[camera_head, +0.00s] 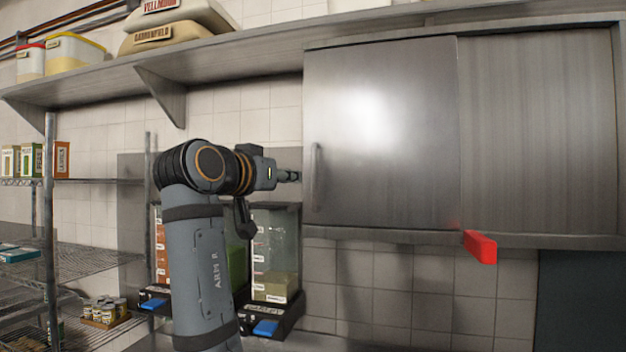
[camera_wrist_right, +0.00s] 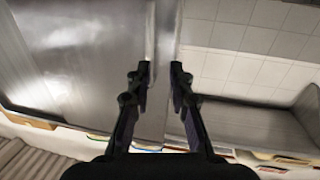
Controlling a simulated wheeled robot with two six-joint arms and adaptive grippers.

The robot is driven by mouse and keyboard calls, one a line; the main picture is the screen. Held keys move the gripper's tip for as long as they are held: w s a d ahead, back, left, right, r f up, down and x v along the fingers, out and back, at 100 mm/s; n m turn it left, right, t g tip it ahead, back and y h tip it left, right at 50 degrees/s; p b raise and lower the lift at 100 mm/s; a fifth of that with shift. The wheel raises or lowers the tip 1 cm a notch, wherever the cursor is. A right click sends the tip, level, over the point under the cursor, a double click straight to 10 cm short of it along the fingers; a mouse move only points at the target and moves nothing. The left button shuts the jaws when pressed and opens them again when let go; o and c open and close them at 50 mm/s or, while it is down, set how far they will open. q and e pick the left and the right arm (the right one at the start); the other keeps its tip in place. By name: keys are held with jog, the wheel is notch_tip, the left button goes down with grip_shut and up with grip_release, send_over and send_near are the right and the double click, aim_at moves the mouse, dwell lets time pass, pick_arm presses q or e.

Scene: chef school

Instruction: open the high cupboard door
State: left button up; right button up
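The high cupboard (camera_head: 465,238) hangs on the tiled wall at the right of the head view. Its left grey metal door (camera_head: 390,140) is shut and overlaps a right panel (camera_head: 540,130). A vertical handle (camera_head: 316,175) sits near the left edge of the left door. My right gripper (camera_head: 290,176) is just left of the handle, at about its height. In the right wrist view, the fingers of my right gripper (camera_wrist_right: 161,76) are apart, with the cupboard's edge (camera_wrist_right: 166,40) beyond them. I cannot tell whether they touch the handle. My left gripper is not in view.
A red block (camera_head: 481,247) juts out at the cupboard's lower edge. A long shelf (camera_head: 230,58) with sacks (camera_head: 175,35) runs left of the cupboard. Clear dispensers (camera_head: 272,255) stand below, behind my right arm. A wire rack (camera_head: 80,262) is at far left.

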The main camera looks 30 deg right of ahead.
aim_at(313, 165)
jog(key=shift+m+h, duration=0.4)
jog(key=w+d+r+p, duration=0.1)
jog(key=d, duration=0.2)
jog(key=w+d+r+p, duration=0.1)
jog(key=d+p, duration=0.1)
jog(key=d, duration=0.1)
jog(key=w+d+r+p, duration=0.1)
jog(key=d+p, duration=0.1)
jog(key=d, duration=0.1)
jog(key=shift+w+d+f+p, duration=0.1)
jog(key=shift+w+f+p, duration=0.05)
jog(key=shift+w+p, duration=0.15)
jog(key=c, duration=0.4)
jog(key=shift+s, duration=0.1)
grip_shut()
